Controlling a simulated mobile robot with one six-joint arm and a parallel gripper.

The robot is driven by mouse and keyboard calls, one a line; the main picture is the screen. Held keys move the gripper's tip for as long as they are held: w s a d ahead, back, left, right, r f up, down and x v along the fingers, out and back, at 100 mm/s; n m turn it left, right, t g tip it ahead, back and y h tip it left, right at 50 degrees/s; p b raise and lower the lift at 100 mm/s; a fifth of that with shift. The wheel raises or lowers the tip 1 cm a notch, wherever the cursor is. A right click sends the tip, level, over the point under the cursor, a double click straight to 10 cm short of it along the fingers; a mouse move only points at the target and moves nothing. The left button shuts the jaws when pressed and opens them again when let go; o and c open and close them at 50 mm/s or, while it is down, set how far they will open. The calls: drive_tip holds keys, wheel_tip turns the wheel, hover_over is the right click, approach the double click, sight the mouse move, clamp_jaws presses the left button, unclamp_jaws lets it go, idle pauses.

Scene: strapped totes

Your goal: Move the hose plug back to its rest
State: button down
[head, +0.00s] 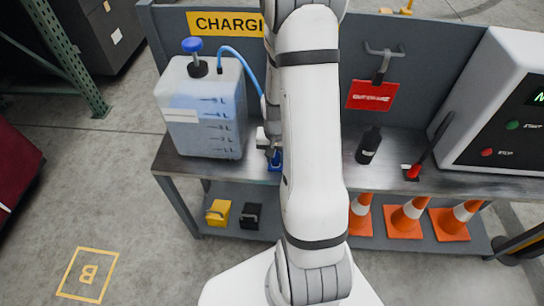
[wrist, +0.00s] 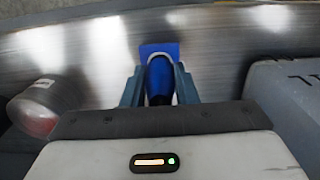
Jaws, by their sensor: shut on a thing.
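The hose plug (wrist: 160,80) is blue with a dark lower part and sits between the two fingers of my gripper (wrist: 159,86) in the wrist view. My gripper is shut on it. A flat blue square (wrist: 158,48), which looks like the rest, lies on the metal bench just beyond the plug; I cannot tell whether they touch. In the head view my gripper (head: 269,150) is low over the bench, beside the jug and partly behind my arm. A bit of blue (head: 274,163) shows under it. A blue hose (head: 245,65) runs from the jug down behind my arm.
The translucent jug (head: 203,110) with a blue cap stands close left of my gripper. A black bottle (head: 368,146), a red tag (head: 372,96) on a hook and a control box (head: 505,105) are to the right. A cylinder (wrist: 36,110) shows at left in the wrist view.

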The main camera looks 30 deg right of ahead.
drive_tip(key=shift+f+b, duration=0.55)
drive_tip(key=shift+f, duration=0.1)
drive_tip(key=c, duration=1.1)
unclamp_jaws()
drive_tip(key=shift+o, duration=0.2)
drive_tip(key=shift+r, duration=0.15)
wheel_tip(320, 180, up, 8)
drive_tip(key=shift+f+p, duration=0.15)
drive_tip(key=shift+p, duration=0.45)
drive_tip(key=s+a+r+n+t+p, duration=0.1)
drive_tip(key=s+a+r, duration=0.3)
drive_tip(key=r, duration=0.4)
drive_tip(key=s+a+r+n+p, duration=0.3)
drive_tip(key=s+a+r+p, duration=0.1)
drive_tip(key=r, duration=0.5)
drive_tip(key=s+a+r+n+t+p, duration=0.1)
drive_tip(key=s+a+r+n+p, duration=0.1)
drive_tip(key=r, duration=0.7)
drive_tip(key=s+a+p, duration=0.1)
drive_tip(key=s+a, duration=0.1)
drive_tip(key=a, duration=0.1)
drive_tip(key=shift+a+r+n+t, duration=0.15)
drive_tip(key=shift+n+t, duration=0.15)
drive_tip(key=shift+n, duration=0.1)
